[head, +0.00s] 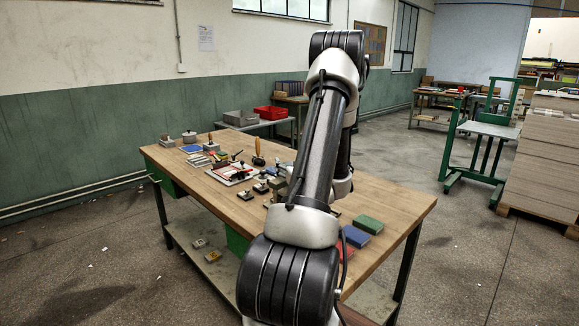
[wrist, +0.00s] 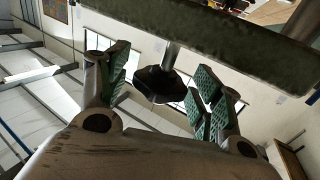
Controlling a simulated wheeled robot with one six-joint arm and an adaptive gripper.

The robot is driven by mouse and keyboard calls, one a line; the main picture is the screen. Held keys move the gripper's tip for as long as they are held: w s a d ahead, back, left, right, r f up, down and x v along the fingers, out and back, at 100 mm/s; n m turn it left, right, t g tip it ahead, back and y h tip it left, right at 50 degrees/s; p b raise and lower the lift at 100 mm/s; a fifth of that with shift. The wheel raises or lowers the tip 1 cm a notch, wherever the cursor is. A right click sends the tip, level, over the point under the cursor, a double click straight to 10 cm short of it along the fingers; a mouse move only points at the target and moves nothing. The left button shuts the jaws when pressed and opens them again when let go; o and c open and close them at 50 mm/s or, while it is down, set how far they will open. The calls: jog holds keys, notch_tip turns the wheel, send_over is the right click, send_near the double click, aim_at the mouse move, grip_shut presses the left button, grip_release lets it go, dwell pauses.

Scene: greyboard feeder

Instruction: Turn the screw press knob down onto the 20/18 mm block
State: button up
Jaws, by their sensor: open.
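The screw press knob (wrist: 158,86) is a dark, lobed knob on a grey metal screw (wrist: 171,55) in the wrist view. The screw runs to a thick dark green beam (wrist: 225,35). My gripper (wrist: 164,66) is open, its green ribbed pads on either side of the knob. A gap shows between the knob and each pad; I cannot tell how deep the knob sits between them. In the head view my arm hides the gripper and the press. I cannot pick out the 20/18 mm block in either view.
The wooden workbench (head: 390,215) carries small tools and a white tray-like sheet (head: 229,174) left of my arm. A blue box (head: 355,236) and a green box (head: 369,224) lie right of it. A green stand (head: 487,130) and stacked board (head: 555,150) are further right.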

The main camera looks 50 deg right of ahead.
notch_tip(320, 180, up, 10)
dwell(0.6)
